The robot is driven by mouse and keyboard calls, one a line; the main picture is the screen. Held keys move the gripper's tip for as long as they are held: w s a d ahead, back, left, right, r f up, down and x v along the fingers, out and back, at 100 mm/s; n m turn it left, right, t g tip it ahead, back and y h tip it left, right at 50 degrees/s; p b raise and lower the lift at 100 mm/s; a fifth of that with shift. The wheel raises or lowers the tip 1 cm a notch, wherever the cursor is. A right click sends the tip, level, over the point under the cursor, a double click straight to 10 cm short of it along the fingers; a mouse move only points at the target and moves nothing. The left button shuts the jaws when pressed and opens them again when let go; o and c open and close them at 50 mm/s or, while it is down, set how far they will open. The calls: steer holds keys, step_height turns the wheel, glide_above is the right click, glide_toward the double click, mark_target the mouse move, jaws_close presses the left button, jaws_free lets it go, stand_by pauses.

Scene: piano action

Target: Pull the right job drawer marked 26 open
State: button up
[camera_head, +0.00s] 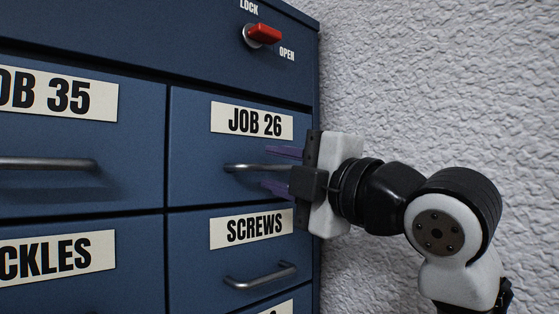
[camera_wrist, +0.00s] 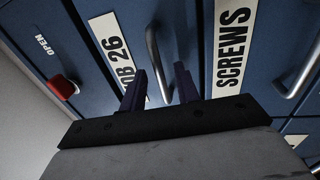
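The blue drawer marked JOB 26 (camera_head: 190,135) is on the right side of the cabinet in the head view, its front level with its neighbours. Its grey bar handle (camera_head: 240,167) runs sideways; it also shows in the wrist view (camera_wrist: 153,50). My gripper (camera_head: 270,170) is at this handle, coming from the right. One purple finger is above the bar and one below, with gaps showing. In the wrist view my gripper (camera_wrist: 158,75) has its fingers apart with the handle between them. The right part of the handle is partly hidden by the gripper.
A red lock lever (camera_head: 263,34) sits above, pointing right, between LOCK and OPEN labels. The SCREWS drawer handle (camera_head: 260,275) is just below my gripper. The JOB 35 drawer handle (camera_head: 45,164) is to the left. A rough white wall (camera_head: 440,80) stands to the right.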

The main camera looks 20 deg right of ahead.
steer(key=shift+w, duration=0.1)
steer(key=shift+c, duration=0.4)
jaws_close()
